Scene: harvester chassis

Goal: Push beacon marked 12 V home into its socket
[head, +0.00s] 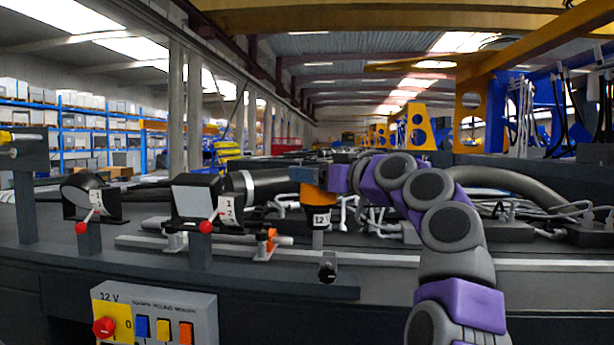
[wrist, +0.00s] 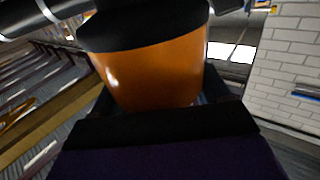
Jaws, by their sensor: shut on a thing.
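The beacon marked 12 V (head: 316,197) has an orange body and a black collar with a white 12 V label. It is upright above the dark chassis deck, at the middle of the head view. In the wrist view its orange body (wrist: 155,75) fills the upper middle, black collar at the top. My gripper (head: 318,178) is shut on the orange body, reaching in from the right. A light grey post (head: 318,240) shows directly under the beacon. I cannot tell whether it is the socket, or whether the beacon is seated in it.
Left of the beacon stand two dark units with red-knobbed levers, one labelled 1 2 (head: 228,208). An orange clip (head: 271,240) sits on a rail. A control panel (head: 205,318) is at the front left. Hoses and cables (head: 520,185) lie to the right.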

